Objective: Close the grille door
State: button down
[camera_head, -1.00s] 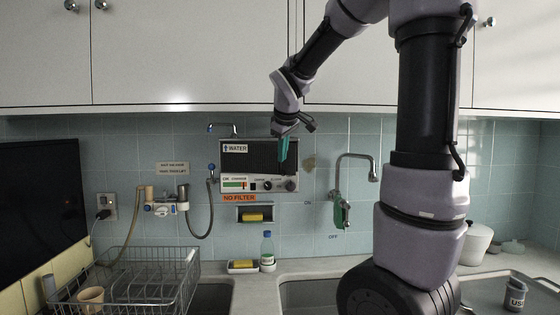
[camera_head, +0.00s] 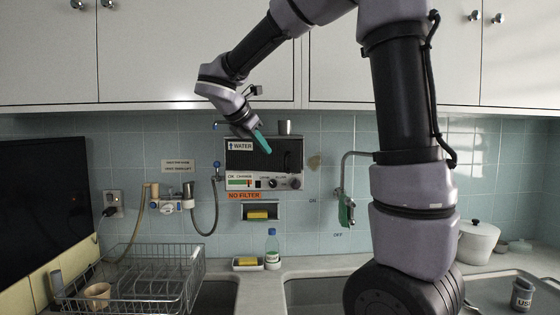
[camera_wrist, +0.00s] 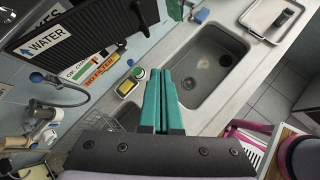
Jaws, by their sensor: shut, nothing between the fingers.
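The grille door (camera_head: 283,158) is the dark ribbed panel on the front of the wall unit marked "WATER". In the head view it looks roughly flush with the unit, but I cannot tell whether it is fully closed. It also shows at the upper left of the wrist view (camera_wrist: 95,28). My gripper (camera_head: 267,149) has teal fingers, shut and empty. In the head view the fingers overlap the upper middle of the unit, tilted down to the right. In the wrist view the fingertips (camera_wrist: 161,74) appear apart from the panel.
A metal cup (camera_head: 284,127) stands on top of the unit. Below are a yellow sponge in a wall niche (camera_head: 258,214), a small bottle (camera_head: 272,248) and a dish rack (camera_head: 150,280). A tap (camera_head: 346,190) is at right, and cupboards (camera_head: 200,50) hang above.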

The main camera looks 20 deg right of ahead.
jog(key=a+n+h, duration=0.1)
jog(key=a+n, duration=0.1)
jog(key=n, duration=0.1)
jog(key=t, duration=0.1)
send_near(285, 167)
notch_tip(285, 167, down, 3)
jog(key=w+d, duration=0.2)
jog(key=d, duration=0.1)
jog(key=shift+w+d, duration=0.15)
jog(key=shift+w, duration=0.25)
jog(key=shift+w+d, duration=0.25)
